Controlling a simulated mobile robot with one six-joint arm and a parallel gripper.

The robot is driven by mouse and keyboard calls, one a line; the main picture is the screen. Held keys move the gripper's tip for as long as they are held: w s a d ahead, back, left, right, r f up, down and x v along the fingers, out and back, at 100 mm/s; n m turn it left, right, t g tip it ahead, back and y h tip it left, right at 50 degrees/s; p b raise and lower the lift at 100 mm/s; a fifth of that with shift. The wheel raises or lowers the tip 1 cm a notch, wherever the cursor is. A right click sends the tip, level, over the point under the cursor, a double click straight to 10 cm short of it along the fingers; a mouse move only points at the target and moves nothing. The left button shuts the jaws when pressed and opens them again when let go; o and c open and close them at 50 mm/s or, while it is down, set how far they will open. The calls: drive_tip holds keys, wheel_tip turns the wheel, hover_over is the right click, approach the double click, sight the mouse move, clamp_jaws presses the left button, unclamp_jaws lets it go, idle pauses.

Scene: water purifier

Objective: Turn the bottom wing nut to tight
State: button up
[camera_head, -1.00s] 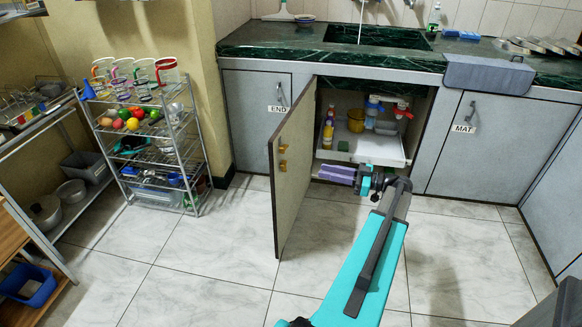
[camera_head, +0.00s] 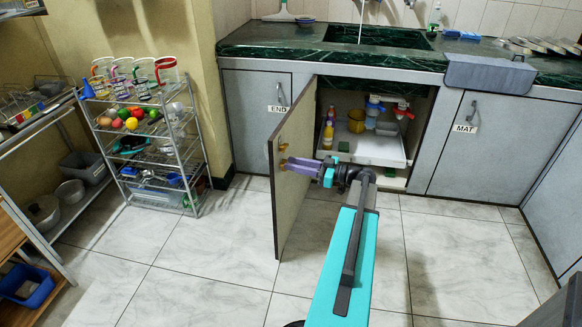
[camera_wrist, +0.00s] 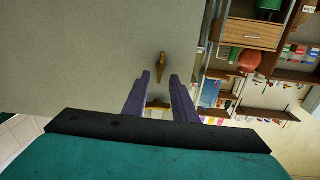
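Two yellow wing nuts sit one above the other on the inner face of the open cabinet door. The top wing nut (camera_head: 283,147) is clear of my gripper and looks upright in the wrist view (camera_wrist: 160,62). The bottom wing nut (camera_wrist: 158,104) lies roughly crosswise in the wrist view, seen between my fingers and partly hidden by them. My gripper (camera_head: 285,164) is open at the door, its purple fingers (camera_wrist: 160,77) on either side of the bottom wing nut in that view. I cannot tell whether they touch it.
The open door (camera_head: 290,215) stands out from the sink cabinet. Inside the cabinet a white tray (camera_head: 378,153) holds bottles and a yellow pot (camera_head: 356,121). A wire rack (camera_head: 192,150) stands at left. The floor in front is free.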

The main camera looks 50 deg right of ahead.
drive_tip(key=shift+w+a, duration=0.15)
drive_tip(key=shift+w, duration=0.2)
clamp_jaws()
drive_tip(key=shift+a, duration=0.6)
drive_tip(key=shift+d, duration=0.5)
